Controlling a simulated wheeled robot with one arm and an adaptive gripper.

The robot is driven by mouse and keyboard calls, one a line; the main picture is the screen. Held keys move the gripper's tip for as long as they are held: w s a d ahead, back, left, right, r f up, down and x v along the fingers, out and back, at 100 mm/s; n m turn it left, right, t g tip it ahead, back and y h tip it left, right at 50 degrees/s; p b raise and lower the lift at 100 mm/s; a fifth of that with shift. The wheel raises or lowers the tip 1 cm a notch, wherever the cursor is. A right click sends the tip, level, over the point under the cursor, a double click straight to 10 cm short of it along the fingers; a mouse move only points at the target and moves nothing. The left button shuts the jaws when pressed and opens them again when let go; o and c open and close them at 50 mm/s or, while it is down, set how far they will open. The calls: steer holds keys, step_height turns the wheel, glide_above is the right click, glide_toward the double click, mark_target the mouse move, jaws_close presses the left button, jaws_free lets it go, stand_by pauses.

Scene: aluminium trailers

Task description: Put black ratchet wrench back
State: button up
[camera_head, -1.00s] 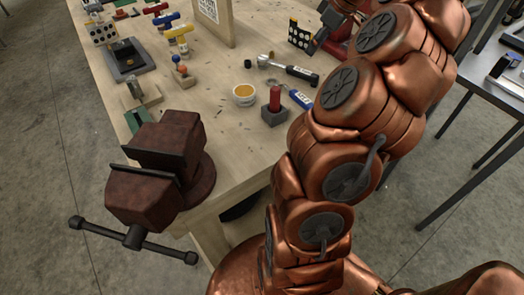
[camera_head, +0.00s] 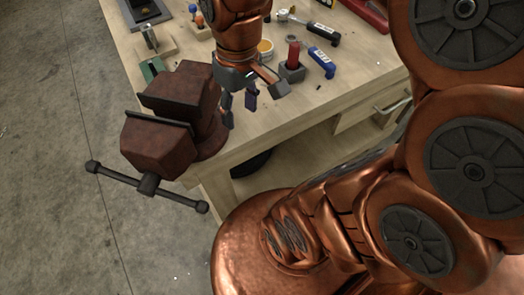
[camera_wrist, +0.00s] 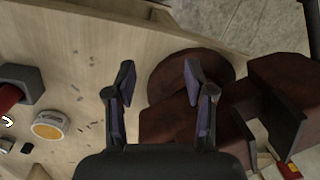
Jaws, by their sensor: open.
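A ratchet wrench (camera_head: 310,27) with a metal head and black handle lies on the wooden workbench (camera_head: 330,97), near the top of the head view. My gripper (camera_head: 250,102) hangs over the near part of the bench, beside the vise and nearer the front edge than the wrench. In the wrist view my gripper (camera_wrist: 160,78) has its two fingers wide apart with nothing between them. The wrench cannot be made out in the wrist view.
A brown vise (camera_head: 170,120) stands at the bench corner, close to my gripper. A red peg in a grey block (camera_head: 292,70), a blue-handled tool (camera_head: 322,62) and a yellow tin (camera_head: 265,48) lie nearby. The bench's front right surface is mostly clear.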

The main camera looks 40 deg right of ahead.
steer(key=s+a+f+m+g+h, duration=0.1)
steer(key=s+f, duration=0.3)
steer(key=s, duration=0.5)
steer(key=shift+s+a+f+m, duration=0.15)
steer(key=shift+s+a+m, duration=0.1)
steer(key=shift+m, duration=0.35)
step_height(320, 180, up, 6)
steer(key=p, duration=0.5)
steer(key=shift+f+p, duration=0.1)
steer(key=shift+p, duration=0.3)
steer(key=shift+c, duration=1)
steer(key=shift+d, duration=0.15)
steer(key=shift+c, duration=0.2)
